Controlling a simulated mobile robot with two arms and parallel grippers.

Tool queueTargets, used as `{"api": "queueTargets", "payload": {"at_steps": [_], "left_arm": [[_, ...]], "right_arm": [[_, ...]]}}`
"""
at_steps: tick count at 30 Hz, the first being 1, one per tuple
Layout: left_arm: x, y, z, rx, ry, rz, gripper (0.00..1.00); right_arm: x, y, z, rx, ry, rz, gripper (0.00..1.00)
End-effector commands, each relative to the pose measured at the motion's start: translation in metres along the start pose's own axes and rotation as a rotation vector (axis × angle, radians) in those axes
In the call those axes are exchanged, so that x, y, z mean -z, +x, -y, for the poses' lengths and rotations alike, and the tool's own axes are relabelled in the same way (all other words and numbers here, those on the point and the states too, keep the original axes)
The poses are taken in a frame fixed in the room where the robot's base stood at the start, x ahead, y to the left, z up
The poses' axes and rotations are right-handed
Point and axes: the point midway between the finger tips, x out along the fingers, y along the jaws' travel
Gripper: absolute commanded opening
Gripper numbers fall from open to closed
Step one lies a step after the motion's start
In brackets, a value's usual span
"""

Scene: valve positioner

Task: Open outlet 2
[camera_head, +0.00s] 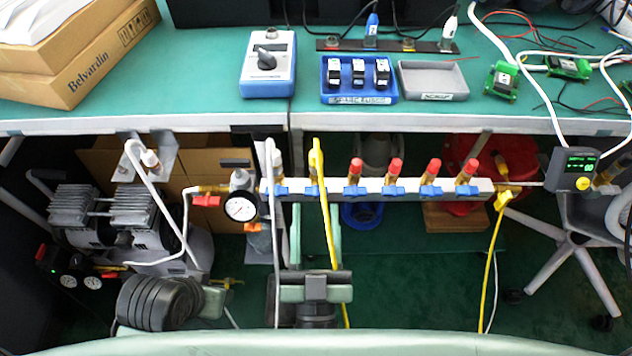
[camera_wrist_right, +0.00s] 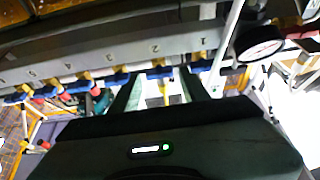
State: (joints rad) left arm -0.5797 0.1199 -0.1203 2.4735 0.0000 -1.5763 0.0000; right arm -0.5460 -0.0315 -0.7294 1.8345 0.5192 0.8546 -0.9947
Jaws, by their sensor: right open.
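A pale manifold bar (camera_head: 335,186) runs below the bench, with several blue valve handles along it. The outlet 2 handle (camera_head: 311,191) is second from the left, and a yellow hose (camera_head: 318,155) loops from its outlet. In the right wrist view, the blue handle (camera_wrist_right: 159,73) sits below the label 2. My right gripper (camera_head: 317,210) points at it from the front and is open. In the right wrist view, the fingers (camera_wrist_right: 160,84) stand apart on either side of the handle; I cannot tell whether they touch it.
A pressure gauge (camera_head: 240,208) and red handle (camera_head: 206,201) stand left of the manifold. A white hose (camera_head: 276,220) hangs at outlet 1. Red caps (camera_head: 393,165) top the outlets to the right. The teal bench (camera_head: 205,65) overhangs above; a compressor (camera_head: 130,215) is lower left.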

Motion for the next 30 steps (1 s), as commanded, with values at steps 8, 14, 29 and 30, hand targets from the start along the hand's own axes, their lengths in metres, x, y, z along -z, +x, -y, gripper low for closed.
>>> {"api": "queueTargets", "payload": {"at_steps": [8, 14, 29, 30], "left_arm": [[0.0, 0.0, 0.0, 0.001, 0.0, -0.002, 0.43], [-0.001, 0.002, 0.0, 0.001, 0.0, -0.002, 0.43], [-0.001, 0.002, 0.0, 0.001, 0.0, -0.003, 0.43], [-0.001, 0.002, 0.0, 0.001, 0.0, -0.003, 0.43]], "right_arm": [[0.003, 0.038, -0.001, -0.008, 0.002, -0.009, 0.45], [0.003, 0.067, -0.001, -0.007, 0.001, -0.008, 0.45], [0.003, 0.077, -0.001, -0.005, 0.001, -0.005, 0.23], [0.003, 0.077, -0.001, -0.005, 0.001, -0.005, 0.12]]}}
